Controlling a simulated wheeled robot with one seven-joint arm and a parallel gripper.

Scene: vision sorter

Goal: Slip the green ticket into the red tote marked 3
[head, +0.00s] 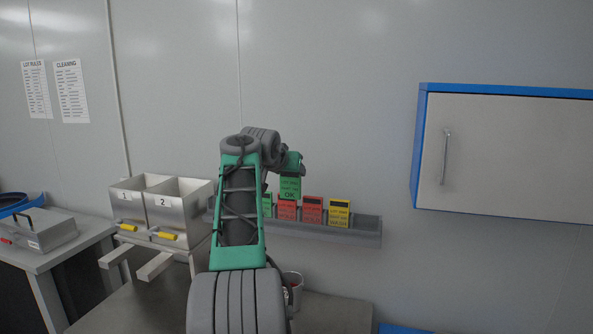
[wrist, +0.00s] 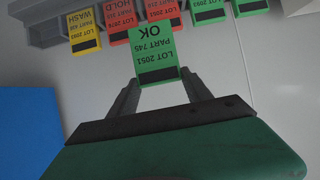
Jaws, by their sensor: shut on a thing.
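My gripper (head: 291,168) is shut on a green ticket (head: 290,187). The wrist view shows this ticket (wrist: 155,52) between the two fingers (wrist: 158,82), with LOT 2051, PART 745, OK and a black bar on it. The ticket is held in front of the wall rack, and in the head view it stands above the red tickets there. I see no red tote marked 3 in either view.
A grey wall rack (head: 367,238) holds red (head: 312,211), yellow (head: 339,213) and green (wrist: 207,11) tickets. Metal bins marked 1 (head: 127,205) and 2 (head: 180,214) stand left. A blue-edged cabinet (head: 505,150) hangs right. A cup (head: 295,280) stands partly behind my arm.

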